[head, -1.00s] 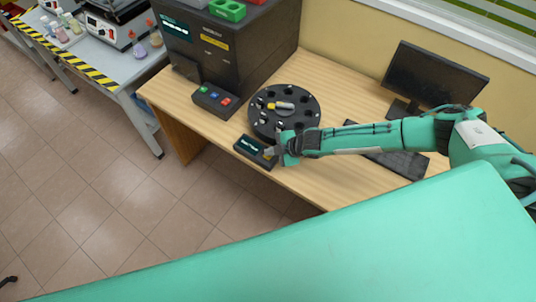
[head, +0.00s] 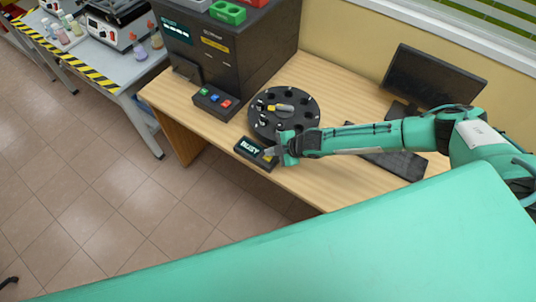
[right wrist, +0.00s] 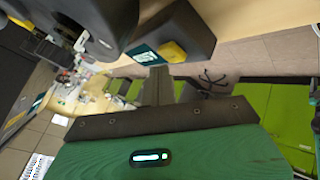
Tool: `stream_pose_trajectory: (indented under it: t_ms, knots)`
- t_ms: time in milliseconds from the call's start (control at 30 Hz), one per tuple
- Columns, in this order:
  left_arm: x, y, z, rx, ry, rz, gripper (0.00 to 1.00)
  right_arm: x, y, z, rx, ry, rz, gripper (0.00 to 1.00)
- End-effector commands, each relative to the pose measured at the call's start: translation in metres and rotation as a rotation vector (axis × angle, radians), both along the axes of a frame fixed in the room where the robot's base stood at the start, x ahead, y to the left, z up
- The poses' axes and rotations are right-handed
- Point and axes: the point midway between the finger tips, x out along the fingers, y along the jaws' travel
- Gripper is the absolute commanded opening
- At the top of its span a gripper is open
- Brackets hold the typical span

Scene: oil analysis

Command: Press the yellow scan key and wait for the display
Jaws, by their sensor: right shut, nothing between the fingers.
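The small dark scanner box (head: 245,154) stands at the front edge of the wooden desk in the head view. Its display (head: 250,146) is lit and reads what looks like "BUSY". The yellow scan key (right wrist: 173,51) shows clearly on the box in the right wrist view; in the head view it is mostly behind the gripper. My right gripper (head: 271,153) is shut and empty, with its tip at the key end of the box. In the right wrist view the fingers (right wrist: 158,88) appear just beside the key; contact cannot be told. My left gripper is not in view.
A black round carousel (head: 262,122) with a yellow-and-grey item on it sits behind the box. A large dark analyser (head: 225,60) with coloured buttons stands at the back left. A monitor (head: 435,75) and keyboard (head: 400,163) are on the right.

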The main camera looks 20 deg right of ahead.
Motion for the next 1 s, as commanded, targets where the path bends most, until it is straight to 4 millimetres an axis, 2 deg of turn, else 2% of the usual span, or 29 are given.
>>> stream_pose_trajectory:
  t_ms: [433,900,1000]
  knots:
    - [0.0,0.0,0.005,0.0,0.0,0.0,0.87,0.0,0.0,0.007,0.001,-0.001,0.001,0.0]
    - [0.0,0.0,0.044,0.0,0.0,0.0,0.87,0.0,0.0,0.052,0.0,-0.001,0.002,0.0]
    - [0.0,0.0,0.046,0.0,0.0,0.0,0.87,0.0,0.0,0.054,0.0,-0.001,0.001,0.0]
